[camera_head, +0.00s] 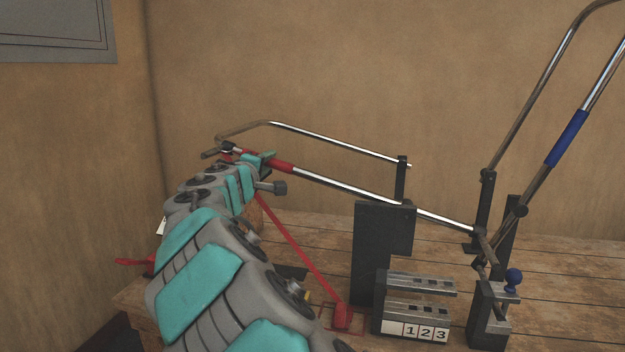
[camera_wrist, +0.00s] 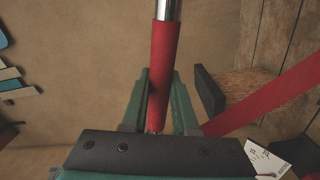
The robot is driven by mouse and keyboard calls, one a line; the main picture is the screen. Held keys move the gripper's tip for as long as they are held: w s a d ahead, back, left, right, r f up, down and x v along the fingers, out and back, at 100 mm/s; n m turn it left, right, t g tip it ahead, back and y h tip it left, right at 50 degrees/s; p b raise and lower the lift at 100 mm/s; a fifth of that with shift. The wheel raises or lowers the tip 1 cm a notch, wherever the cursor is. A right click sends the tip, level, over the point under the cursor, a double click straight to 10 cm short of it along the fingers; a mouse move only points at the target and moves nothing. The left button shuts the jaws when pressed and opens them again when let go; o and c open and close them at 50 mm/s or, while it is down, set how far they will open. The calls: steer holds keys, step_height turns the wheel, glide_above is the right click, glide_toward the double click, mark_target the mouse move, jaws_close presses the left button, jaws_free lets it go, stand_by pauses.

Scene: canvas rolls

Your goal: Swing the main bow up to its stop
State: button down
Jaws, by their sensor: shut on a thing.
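A metal bow with a red sleeve (camera_head: 276,165) lies low, sloping down from its left end to a pivot (camera_head: 480,232) at the right. My gripper (camera_head: 262,158) is shut on the red sleeve near the bow's left end. In the wrist view the red sleeve (camera_wrist: 165,50) runs between the green fingers (camera_wrist: 160,90), with bare tube above it. A second bow with a blue sleeve (camera_head: 567,139) stands steeply raised at the right, its top cut off by the frame. I cannot tell from labels which bow is the main one.
A dark post (camera_head: 372,260) stands under the low bow. A red strap (camera_head: 300,245) slants to the wooden table (camera_head: 570,290); it also shows in the wrist view (camera_wrist: 265,97). A slotted block numbered 1, 2, 3 (camera_head: 415,330) and a blue-knobbed clamp (camera_head: 490,310) stand in front.

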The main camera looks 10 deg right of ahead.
steer(key=r, duration=0.1)
steer(key=d+r+m, duration=0.1)
steer(key=r, duration=0.1)
steer(key=shift+s, duration=0.15)
steer(key=r, duration=0.1)
steer(key=d+r+m, duration=0.1)
steer(key=r, duration=0.1)
steer(key=d+r+m, duration=0.1)
steer(key=shift+s+r, duration=0.4)
steer(key=shift+d+r, duration=0.1)
steer(key=shift+r, duration=0.05)
steer(key=d+r, duration=0.1)
steer(key=d+r+m, duration=0.1)
steer(key=r, duration=0.1)
steer(key=s+d+r+m, duration=0.1)
steer(key=shift+s+d+r, duration=0.1)
steer(key=shift+r, duration=0.3)
